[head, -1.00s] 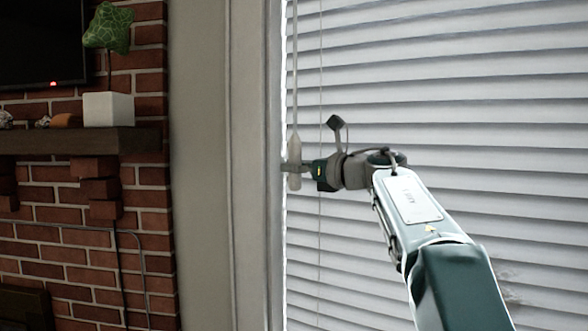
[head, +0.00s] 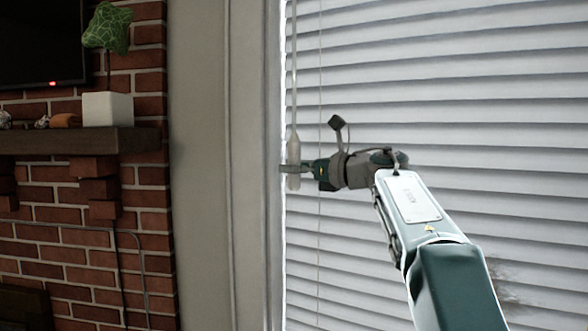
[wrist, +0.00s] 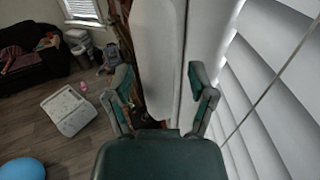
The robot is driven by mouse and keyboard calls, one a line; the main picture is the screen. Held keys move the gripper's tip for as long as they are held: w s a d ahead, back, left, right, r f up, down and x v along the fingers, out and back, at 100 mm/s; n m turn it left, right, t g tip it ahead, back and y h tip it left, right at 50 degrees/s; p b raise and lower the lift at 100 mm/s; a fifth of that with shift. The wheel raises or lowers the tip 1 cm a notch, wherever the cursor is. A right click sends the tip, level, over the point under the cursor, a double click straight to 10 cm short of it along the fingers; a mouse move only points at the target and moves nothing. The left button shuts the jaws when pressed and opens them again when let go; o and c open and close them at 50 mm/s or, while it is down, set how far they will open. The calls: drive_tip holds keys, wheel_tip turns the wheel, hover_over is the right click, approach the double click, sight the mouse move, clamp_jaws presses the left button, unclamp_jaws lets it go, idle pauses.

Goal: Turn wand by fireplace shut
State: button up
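The wand is a thin pale rod hanging in front of the left edge of the blinds, with a thicker pale handle (head: 293,150) at its lower end. My gripper (head: 287,169) reaches it from the right at handle height, and its fingers extend slightly past the handle. In the wrist view the white handle (wrist: 157,60) stands between the two fingers of my gripper (wrist: 160,85). The fingers look spread, with a narrow space at each side of the handle's lower part. Contact is not clear.
White blinds (head: 440,90) with a thin cord fill the right side, close to my arm. A pale wall strip (head: 200,200) separates them from the brick fireplace (head: 60,250) with a dark mantel (head: 70,141). The wrist view shows open floor with a blue ball (wrist: 22,169).

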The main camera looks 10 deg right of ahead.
drive_tip(key=shift+d, duration=0.1)
drive_tip(key=v, duration=1.1)
drive_tip(key=shift+s+d, duration=0.25)
drive_tip(key=shift+d, duration=0.05)
drive_tip(key=shift+a, duration=0.1)
